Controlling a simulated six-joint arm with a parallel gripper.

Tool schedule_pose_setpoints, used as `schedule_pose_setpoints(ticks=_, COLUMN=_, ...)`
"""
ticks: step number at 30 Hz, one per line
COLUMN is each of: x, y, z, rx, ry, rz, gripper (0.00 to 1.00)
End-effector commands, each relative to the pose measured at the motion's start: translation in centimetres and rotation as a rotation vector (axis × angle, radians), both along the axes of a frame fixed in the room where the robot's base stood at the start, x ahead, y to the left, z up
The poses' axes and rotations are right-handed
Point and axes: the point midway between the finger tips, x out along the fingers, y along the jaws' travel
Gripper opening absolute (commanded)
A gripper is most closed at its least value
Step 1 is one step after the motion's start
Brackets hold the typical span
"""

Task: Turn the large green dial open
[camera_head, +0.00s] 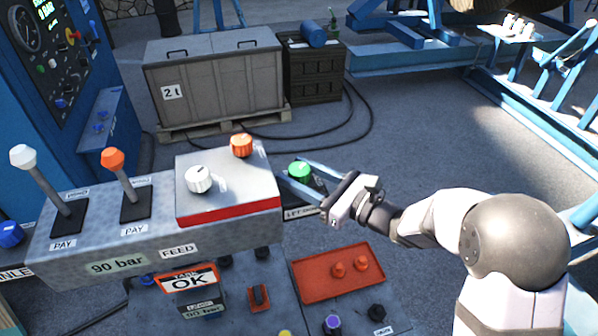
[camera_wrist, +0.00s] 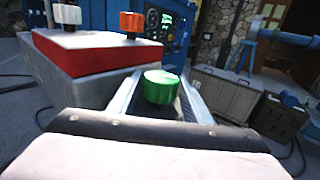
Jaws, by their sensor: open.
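The large green dial (camera_head: 299,169) stands at the right end of the grey control console, just right of the raised box. In the wrist view the green dial (camera_wrist: 161,87) has a ribbed side and a flat top. My gripper (camera_head: 298,172) reaches in from the right, its two long fingers open on either side of the dial. In the wrist view my gripper (camera_wrist: 160,82) also shows a finger left and right of the dial, with a small gap on the right. Whether either finger touches the dial cannot be told.
A grey box with a red base (camera_head: 228,208) carries a white knob (camera_head: 198,179) and an orange knob (camera_head: 241,145) close left of my gripper. Two levers (camera_head: 62,190) stand further left. A red tray (camera_head: 345,273) with orange knobs lies below my gripper.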

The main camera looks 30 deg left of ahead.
Motion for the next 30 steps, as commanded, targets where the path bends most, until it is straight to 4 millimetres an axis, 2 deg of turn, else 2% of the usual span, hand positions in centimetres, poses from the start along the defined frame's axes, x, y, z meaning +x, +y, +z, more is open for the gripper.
schedule_pose_setpoints(ticks=2, x=0.00, y=-0.02, z=-0.02, rx=0.000, ry=0.000, rz=0.000, gripper=0.43)
schedule_pose_setpoints(ticks=5, x=0.00, y=-0.03, z=-0.01, rx=0.000, ry=0.000, rz=0.000, gripper=0.19)
schedule_pose_setpoints(ticks=6, x=-0.01, y=-0.03, z=-0.01, rx=0.000, ry=0.000, rz=0.000, gripper=0.15)
schedule_pose_setpoints(ticks=17, x=-0.08, y=-0.04, z=-0.22, rx=-0.001, ry=-0.001, rz=-0.036, gripper=0.15)
schedule_pose_setpoints(ticks=30, x=-0.15, y=-0.02, z=-0.38, rx=0.001, ry=-0.001, rz=-0.207, gripper=0.15)
